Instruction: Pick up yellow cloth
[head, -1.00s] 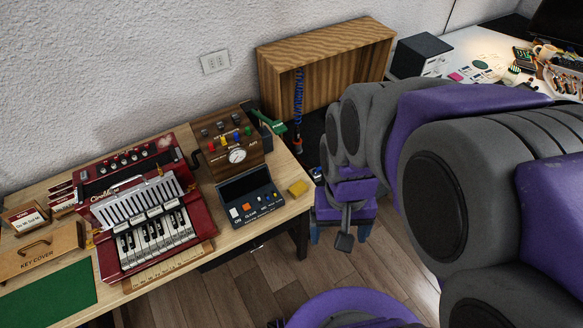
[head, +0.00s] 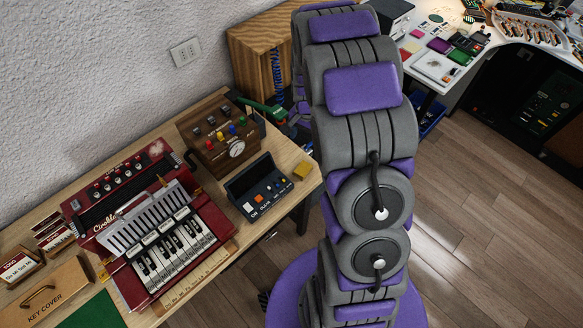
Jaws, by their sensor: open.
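The yellow cloth (head: 303,170) is a small folded-looking yellow piece. It lies flat near the right end of the wooden table (head: 222,262), just right of a dark control box. My gripper (head: 301,132) shows only in part, as a purple and dark end past the table's far right corner, behind my own arm. It is apart from the cloth, above and behind it in the picture. Its fingers are mostly hidden by my arm links. It is open and I see nothing held in it.
The control box (head: 258,190) stands close left of the cloth. A wooden box with knobs (head: 215,138) and a green-handled item (head: 266,109) are behind it. A red accordion-like instrument (head: 150,225) lies left. Open floor (head: 480,230) is at right.

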